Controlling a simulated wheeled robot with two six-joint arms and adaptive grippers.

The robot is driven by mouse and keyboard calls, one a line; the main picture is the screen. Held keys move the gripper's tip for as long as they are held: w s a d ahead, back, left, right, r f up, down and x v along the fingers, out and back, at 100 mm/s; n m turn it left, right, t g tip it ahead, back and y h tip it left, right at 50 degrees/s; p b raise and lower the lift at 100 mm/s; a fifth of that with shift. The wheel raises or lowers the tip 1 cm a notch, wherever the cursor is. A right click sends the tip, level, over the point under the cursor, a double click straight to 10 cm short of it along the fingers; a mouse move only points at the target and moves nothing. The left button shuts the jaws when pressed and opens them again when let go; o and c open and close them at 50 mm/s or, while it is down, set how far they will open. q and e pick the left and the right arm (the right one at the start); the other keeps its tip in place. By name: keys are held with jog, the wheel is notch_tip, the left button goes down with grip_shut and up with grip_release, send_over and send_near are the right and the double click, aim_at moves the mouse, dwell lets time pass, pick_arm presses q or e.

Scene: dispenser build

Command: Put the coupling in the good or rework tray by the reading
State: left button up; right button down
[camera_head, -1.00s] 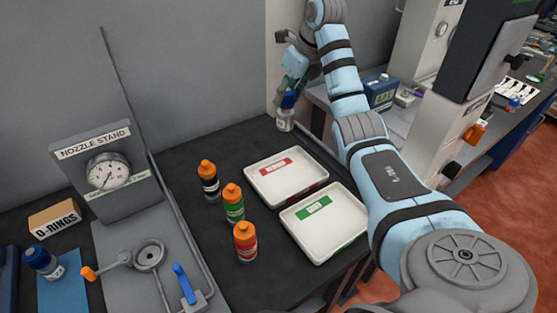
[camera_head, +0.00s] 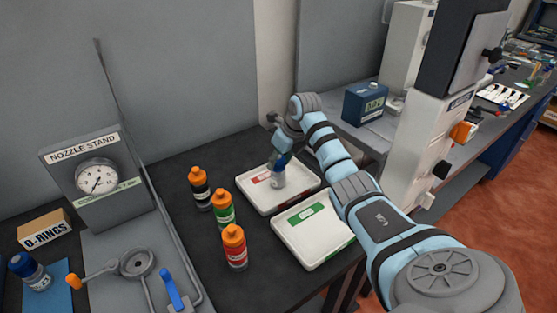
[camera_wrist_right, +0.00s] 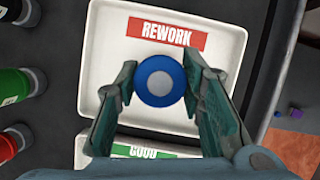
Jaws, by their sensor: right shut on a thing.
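My right gripper (camera_head: 278,154) is shut on the coupling (camera_head: 279,177), a pale metallic piece with a blue top, and holds it upright over the white rework tray (camera_head: 296,196) with the red label. I cannot tell whether its base touches the tray floor. In the right wrist view the coupling's round blue top (camera_wrist_right: 160,80) sits between the fingers, below the REWORK label. The white good tray (camera_head: 300,245), with a green label, is nearer me and empty. The nozzle stand's dial gauge (camera_head: 96,178) has its needle pointing lower left; its figures are too small to read. My left gripper is not in view.
Black (camera_head: 200,188), green (camera_head: 223,210) and red (camera_head: 235,248) bottles with orange caps stand left of the trays. An O-rings box (camera_head: 45,230) sits beside the nozzle stand.

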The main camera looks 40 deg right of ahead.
jog(key=shift+w, duration=0.15)
jog(key=c, duration=1.1)
grip_release()
jog(key=shift+r, duration=0.1)
jog(key=shift+s+r, duration=0.2)
jog(key=shift+r, duration=0.2)
jog(key=p+v, duration=0.1)
jog(key=v, duration=1)
jog(key=shift+r, duration=0.1)
